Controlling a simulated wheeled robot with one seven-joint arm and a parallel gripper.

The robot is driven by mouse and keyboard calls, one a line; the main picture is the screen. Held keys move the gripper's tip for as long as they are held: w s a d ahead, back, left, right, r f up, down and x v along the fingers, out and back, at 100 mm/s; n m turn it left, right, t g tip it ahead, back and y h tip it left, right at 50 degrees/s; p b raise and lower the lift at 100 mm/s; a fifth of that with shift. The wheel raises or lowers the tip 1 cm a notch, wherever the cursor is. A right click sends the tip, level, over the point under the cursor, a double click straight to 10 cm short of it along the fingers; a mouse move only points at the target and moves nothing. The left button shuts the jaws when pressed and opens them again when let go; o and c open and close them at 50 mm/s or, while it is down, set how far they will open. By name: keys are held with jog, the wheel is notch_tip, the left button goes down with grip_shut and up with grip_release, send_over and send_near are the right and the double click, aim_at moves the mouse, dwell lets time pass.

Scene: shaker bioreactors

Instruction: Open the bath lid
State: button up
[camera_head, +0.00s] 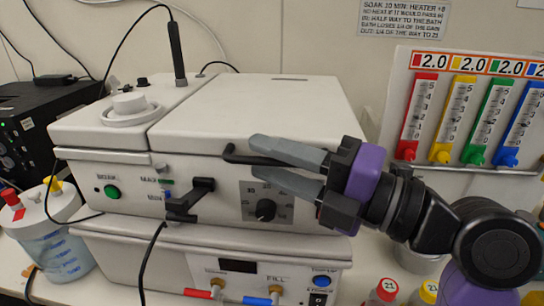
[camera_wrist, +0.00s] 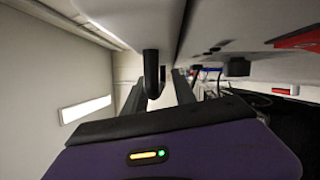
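The bath lid (camera_head: 265,108) is the broad white cover on the right part of the bench unit, and it looks closed. A black bar handle (camera_head: 231,154) sticks out from its front edge. My gripper (camera_head: 256,157) reaches in from the right with its two grey fingers apart, one above and one below the bar. In the wrist view the dark handle (camera_wrist: 152,75) shows between the open fingers, with a visible gap. I cannot tell whether either finger touches it. The handle's right part is hidden behind the upper finger.
Below the lid, the front panel has a black lever (camera_head: 190,198), a green button (camera_head: 112,192) and a dial (camera_head: 265,210). A syringe rack (camera_head: 468,120) stands to the right behind my arm. A jug (camera_head: 50,240) is at left.

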jog(key=shift+c, duration=0.4)
grip_shut()
dwell(0.9)
